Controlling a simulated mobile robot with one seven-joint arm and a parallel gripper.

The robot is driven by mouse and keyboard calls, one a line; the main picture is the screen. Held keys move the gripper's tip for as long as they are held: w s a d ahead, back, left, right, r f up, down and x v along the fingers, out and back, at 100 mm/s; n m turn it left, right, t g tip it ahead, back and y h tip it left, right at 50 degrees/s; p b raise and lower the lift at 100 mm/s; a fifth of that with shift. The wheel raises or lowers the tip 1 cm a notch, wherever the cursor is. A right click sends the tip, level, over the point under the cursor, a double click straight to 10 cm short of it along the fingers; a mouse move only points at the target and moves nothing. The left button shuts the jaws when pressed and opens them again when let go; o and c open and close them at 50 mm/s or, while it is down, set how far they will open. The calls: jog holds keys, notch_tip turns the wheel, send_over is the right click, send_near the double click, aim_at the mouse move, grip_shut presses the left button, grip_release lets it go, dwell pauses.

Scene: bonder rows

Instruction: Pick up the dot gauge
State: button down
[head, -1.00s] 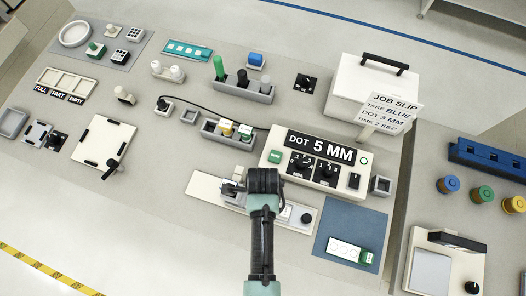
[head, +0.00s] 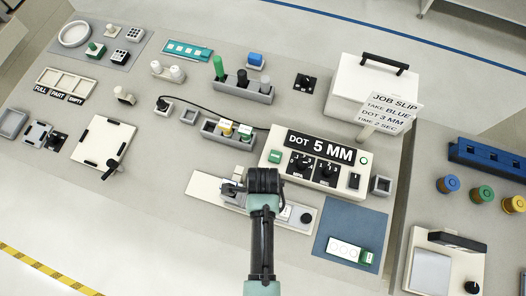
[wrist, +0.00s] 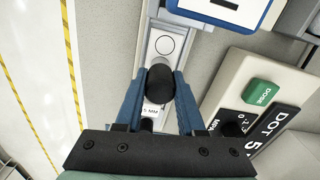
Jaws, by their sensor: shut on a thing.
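My gripper (wrist: 160,93) has blue fingers, and they are shut on the black rounded grip of the dot gauge (wrist: 160,80). The gauge's lower part is hidden under the grip and fingers. It is over a long pale plate (wrist: 165,22) with a printed circle; I cannot tell whether they touch. A small label ending in "MM" shows just below the grip in the wrist view.
The dispenser box (head: 270,172) reading "DOT 5 MM" stands close behind the plate. A black knob (head: 306,218) is at the plate's right end. A blue mat (head: 345,225) lies to the right.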

notch_tip(320, 180, up, 10)
jog(key=shift+b, duration=0.5)
